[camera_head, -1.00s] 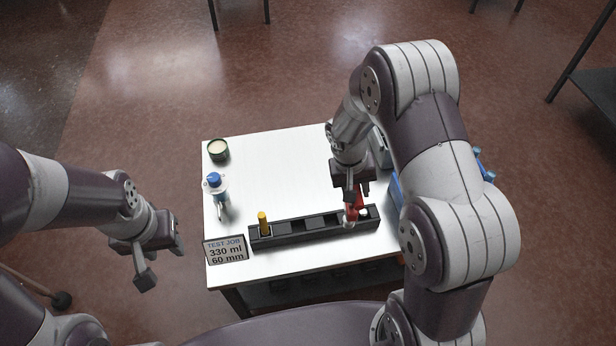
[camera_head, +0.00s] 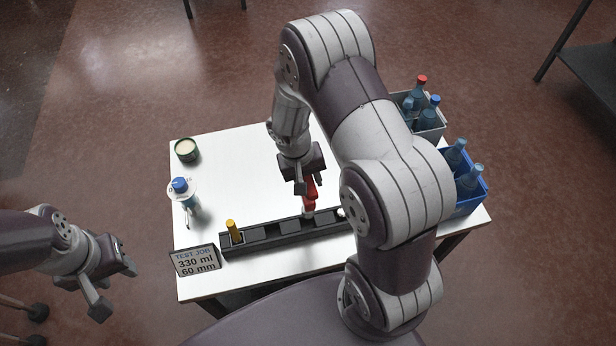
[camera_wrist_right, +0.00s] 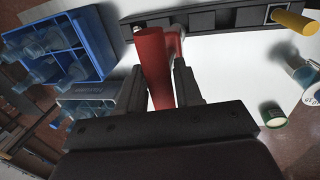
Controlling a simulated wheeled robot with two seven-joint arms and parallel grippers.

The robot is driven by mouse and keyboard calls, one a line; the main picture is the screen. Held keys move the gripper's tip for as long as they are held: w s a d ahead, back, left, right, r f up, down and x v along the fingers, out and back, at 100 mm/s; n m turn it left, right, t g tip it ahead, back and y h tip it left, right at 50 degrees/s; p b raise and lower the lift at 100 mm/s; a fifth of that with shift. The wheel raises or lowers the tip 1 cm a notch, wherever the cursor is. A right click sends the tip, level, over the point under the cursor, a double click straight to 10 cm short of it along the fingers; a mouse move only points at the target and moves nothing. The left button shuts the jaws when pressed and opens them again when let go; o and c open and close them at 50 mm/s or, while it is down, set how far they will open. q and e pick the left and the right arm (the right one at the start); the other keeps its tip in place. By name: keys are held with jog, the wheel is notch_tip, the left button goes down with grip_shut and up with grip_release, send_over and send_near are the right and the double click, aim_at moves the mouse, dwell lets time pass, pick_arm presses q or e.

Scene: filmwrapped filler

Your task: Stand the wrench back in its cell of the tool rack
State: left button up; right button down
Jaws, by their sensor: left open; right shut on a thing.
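The red wrench (camera_head: 310,191) is in my right gripper (camera_head: 305,184), upright or slightly tilted over the back of the rack. It also shows between the fingers in the right wrist view (camera_wrist_right: 153,65). Its pale lower end is close to the rack; I cannot tell whether it is inside a cell. The black tool rack (camera_head: 262,246) lies along the table's front, with a yellow-handled tool (camera_head: 232,229) standing in its left end. My left gripper (camera_head: 114,287) is open and empty, off the table's left side.
A sign (camera_head: 196,261) stands left of the rack. A blue-capped bottle (camera_head: 182,190) and a green tin (camera_head: 186,150) are at the table's left. A blue crate (camera_head: 470,205) and a grey crate (camera_head: 432,131) of bottles stand right. The table's middle is clear.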

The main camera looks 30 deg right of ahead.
aim_at(306, 198)
notch_tip(306, 198, down, 4)
jog(key=shift+r+b, duration=0.2)
jog(key=shift+b, duration=1.05)
jog(key=shift+f, duration=0.25)
jog(key=shift+r, duration=0.1)
jog(key=shift+f+b, duration=0.2)
jog(key=shift+b, duration=0.2)
jog(key=shift+f+b, duration=0.3)
jog(key=shift+f, duration=0.05)
jog(key=shift+f+b, duration=2.2)
jog(key=shift+f, duration=0.3)
jog(key=c, duration=0.7)
grip_release()
jog(key=shift+o, duration=0.2)
